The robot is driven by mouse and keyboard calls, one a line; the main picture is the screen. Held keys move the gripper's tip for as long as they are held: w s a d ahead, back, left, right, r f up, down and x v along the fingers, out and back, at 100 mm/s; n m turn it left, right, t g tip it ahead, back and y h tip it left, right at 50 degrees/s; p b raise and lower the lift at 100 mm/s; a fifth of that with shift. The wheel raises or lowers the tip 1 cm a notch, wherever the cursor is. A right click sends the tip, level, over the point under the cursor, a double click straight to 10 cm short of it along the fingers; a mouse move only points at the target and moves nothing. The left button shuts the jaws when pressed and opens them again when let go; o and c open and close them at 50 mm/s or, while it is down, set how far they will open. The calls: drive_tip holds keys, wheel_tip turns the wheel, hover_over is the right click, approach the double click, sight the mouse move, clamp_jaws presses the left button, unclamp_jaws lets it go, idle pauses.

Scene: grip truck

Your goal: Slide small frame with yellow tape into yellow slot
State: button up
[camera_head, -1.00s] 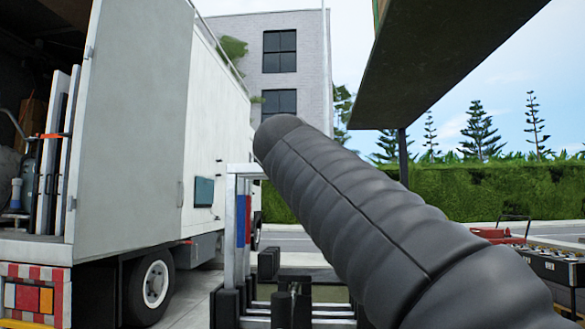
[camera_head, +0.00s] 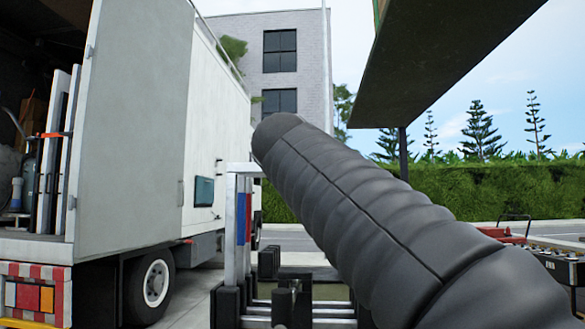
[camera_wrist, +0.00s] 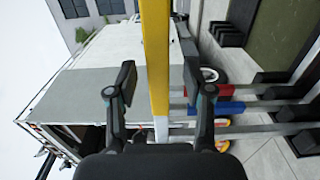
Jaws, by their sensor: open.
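A frame bar with yellow tape (camera_wrist: 156,50) runs upright through the middle of the wrist view, its lower end bare pale metal. My gripper (camera_wrist: 158,78) is open, with one finger on each side of this bar and visible gaps to it. Frames with blue tape (camera_wrist: 202,90) and red tape (camera_wrist: 206,107) are to the right of the bar in the wrist view. In the head view, frames with blue and red tape (camera_head: 241,215) stand upright in a cart (camera_head: 228,300). My arm covers much of that view; the gripper and yellow bar are hidden there. I cannot make out the yellow slot.
A white truck (camera_head: 140,130) with an open rear stands on the left, with several panels (camera_head: 50,160) inside. A dark overhead panel (camera_head: 440,60) is at the upper right. Paving lies between truck and cart.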

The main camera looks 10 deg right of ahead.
drive_tip(key=v, duration=1.1)
drive_tip(key=shift+s, duration=0.15)
drive_tip(key=shift+r, duration=0.1)
